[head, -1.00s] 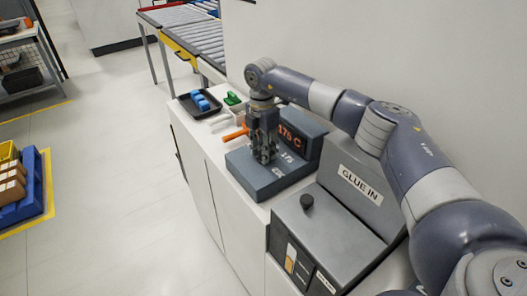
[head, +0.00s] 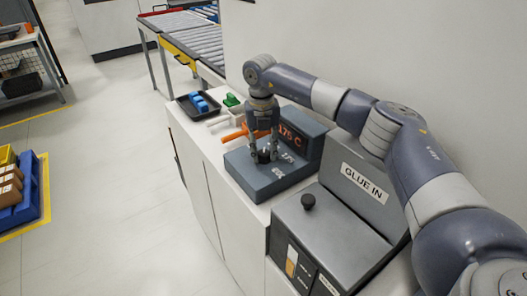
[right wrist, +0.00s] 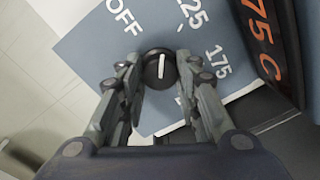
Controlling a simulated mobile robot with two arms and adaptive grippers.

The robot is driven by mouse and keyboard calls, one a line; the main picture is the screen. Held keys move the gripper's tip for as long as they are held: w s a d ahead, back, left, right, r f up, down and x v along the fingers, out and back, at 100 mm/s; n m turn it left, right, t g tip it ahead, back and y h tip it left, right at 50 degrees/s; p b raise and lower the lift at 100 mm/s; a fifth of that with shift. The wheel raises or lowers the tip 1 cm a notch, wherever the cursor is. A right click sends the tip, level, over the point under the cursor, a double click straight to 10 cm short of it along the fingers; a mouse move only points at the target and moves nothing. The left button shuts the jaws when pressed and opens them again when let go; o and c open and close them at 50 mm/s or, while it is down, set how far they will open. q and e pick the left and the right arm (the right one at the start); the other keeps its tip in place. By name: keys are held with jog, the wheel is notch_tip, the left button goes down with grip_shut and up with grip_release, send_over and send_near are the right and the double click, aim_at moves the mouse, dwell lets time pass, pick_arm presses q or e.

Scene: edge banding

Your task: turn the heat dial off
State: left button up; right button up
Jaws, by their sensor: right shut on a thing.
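The heat dial (right wrist: 160,68) is a small black round knob with a white line, on the sloped face of the grey-blue heater unit (head: 250,175). In the right wrist view its white line stands nearly upright, lying between the OFF and 125 marks; a 175 mark is at right. The dial also shows in the head view (head: 263,155), between the fingertips. My right gripper (right wrist: 158,78) is shut on the dial, one finger on each side. The display (head: 290,134) reads 175 C in orange. My left gripper is not in view.
The GLUE IN machine (head: 330,235) with a black knob stands in front of the heater. An orange-handled tool (head: 232,135) lies beside the heater. A black tray (head: 198,104) with blue pieces and a green piece (head: 231,100) are behind. Open floor lies to the left.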

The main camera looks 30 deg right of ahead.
jog(key=n+b, duration=0.1)
jog(key=n, duration=0.3)
jog(key=shift+n, duration=1.8)
jog(key=o, duration=1.1)
jog(key=shift+c, duration=0.2)
